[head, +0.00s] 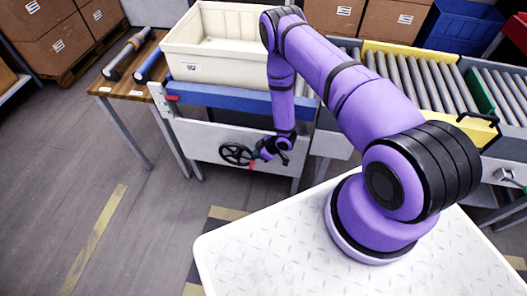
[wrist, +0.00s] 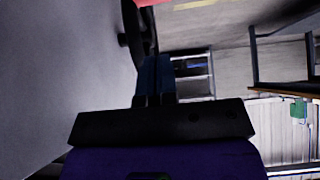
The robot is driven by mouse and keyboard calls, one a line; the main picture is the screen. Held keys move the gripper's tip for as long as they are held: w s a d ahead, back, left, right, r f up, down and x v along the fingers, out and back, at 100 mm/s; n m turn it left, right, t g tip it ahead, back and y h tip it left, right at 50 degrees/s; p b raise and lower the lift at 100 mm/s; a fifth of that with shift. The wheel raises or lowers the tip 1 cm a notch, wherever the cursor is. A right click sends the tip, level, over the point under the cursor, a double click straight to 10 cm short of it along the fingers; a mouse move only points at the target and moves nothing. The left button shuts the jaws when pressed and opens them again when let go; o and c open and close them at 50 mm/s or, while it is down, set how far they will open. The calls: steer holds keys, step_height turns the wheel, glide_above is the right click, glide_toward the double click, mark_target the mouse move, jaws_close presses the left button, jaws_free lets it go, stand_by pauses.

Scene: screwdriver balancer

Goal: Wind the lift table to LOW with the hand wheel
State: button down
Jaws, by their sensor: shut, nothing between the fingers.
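The lift table has a blue top (head: 235,99) above a pale front panel (head: 205,136), and a cream crate (head: 215,60) rests on it. The black hand wheel (head: 236,153) is on the front panel. My gripper (head: 258,152) is at the wheel's right side, close to its rim; I cannot tell whether it touches. In the wrist view, my gripper's fingers (wrist: 155,72) are together with nothing between them, and the dark wheel (wrist: 132,28) is just beyond their tips. A red pointer (head: 172,98) is at the table's left end; its mark is too small to read.
A wooden bench (head: 128,84) with screwdriver-like tools stands left of the lift table. A roller conveyor (head: 400,75) runs to the right behind my arm. The floor (head: 60,180) at front left is clear.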

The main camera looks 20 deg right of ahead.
mark_target(252, 164)
steer(key=x, duration=0.3)
steer(key=shift+a+f, duration=0.15)
steer(key=shift+f, duration=0.05)
steer(key=shift+s+d+f, duration=0.1)
steer(key=shift+d+f, duration=0.05)
steer(key=shift+f, duration=0.75)
steer(key=shift+s+d+f, duration=0.1)
steer(key=shift+f, duration=0.8)
steer(key=shift+f, duration=0.45)
steer(key=shift+w+a+f, duration=0.1)
steer(key=shift+a+f, duration=0.05)
steer(key=shift+f, duration=1.95)
steer(key=shift+w+a+f+t+y, duration=0.3)
steer(key=shift+a+f+t+y, duration=0.1)
steer(key=shift+f+t+y, duration=0.35)
steer(key=shift+w+a+f+t+y, duration=0.35)
steer(key=shift+f+t+y, duration=0.15)
steer(key=shift+y, duration=0.5)
steer(key=shift+w+a+f+t+y, duration=0.35)
steer(key=shift+f+t+y, duration=0.2)
steer(key=shift+f+y, duration=0.25)
